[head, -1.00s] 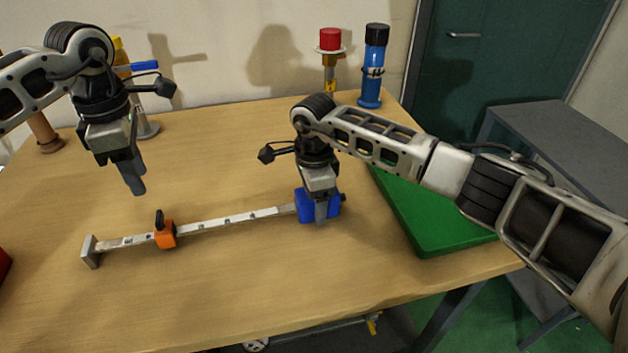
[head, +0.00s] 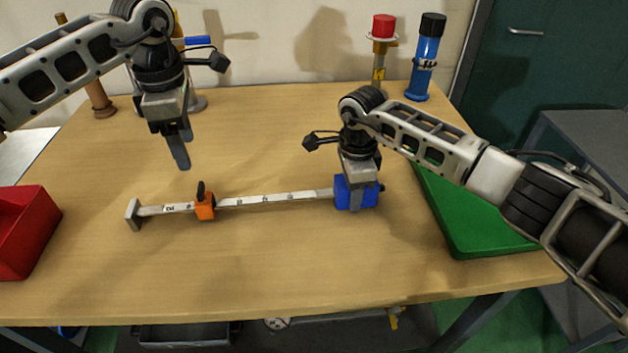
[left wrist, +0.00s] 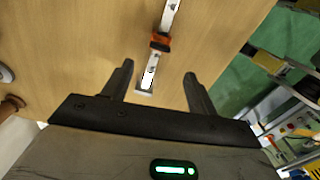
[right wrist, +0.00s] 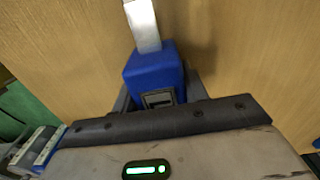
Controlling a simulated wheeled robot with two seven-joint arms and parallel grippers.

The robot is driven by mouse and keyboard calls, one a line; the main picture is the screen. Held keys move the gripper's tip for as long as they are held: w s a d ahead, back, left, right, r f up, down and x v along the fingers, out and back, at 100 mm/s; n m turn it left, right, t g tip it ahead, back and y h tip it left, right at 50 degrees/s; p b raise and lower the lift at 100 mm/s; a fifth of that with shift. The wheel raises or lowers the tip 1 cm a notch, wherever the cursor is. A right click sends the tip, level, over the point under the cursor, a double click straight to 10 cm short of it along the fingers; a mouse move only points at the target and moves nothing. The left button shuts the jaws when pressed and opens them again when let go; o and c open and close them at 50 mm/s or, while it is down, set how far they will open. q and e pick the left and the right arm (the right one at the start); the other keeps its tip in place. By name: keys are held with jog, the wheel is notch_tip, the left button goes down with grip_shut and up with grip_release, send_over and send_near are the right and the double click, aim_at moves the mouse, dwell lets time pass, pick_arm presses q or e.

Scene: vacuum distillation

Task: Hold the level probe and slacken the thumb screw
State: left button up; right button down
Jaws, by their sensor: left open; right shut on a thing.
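The level probe lies on the table, a flat silver marked bar (head: 265,199) with a foot plate (head: 133,214) at its left end and a blue block (head: 364,199) at its right end. An orange slider (head: 205,209) sits on the bar, with a black thumb screw (head: 201,190) standing on its top. My right gripper (head: 357,203) is shut on the blue block, which also fills the jaws in the right wrist view (right wrist: 155,72). My left gripper (head: 181,158) is open and empty, above and behind the slider; its fingers also show in the left wrist view (left wrist: 158,83).
A green mat (head: 470,225) lies at the right of the table and a red bin (head: 22,230) stands at the left. A blue cylinder (head: 425,60) and a red-topped post (head: 381,50) stand at the back right. The table's front is clear.

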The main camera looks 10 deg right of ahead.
pick_arm(q)
jog(key=shift+a, duration=0.1)
jog(key=m+h, duration=0.1)
jog(key=h, duration=0.3)
send_near(199, 188)
jog(key=x, duration=0.8)
jog(key=shift+f, duration=0.25)
jog(key=c, duration=1)
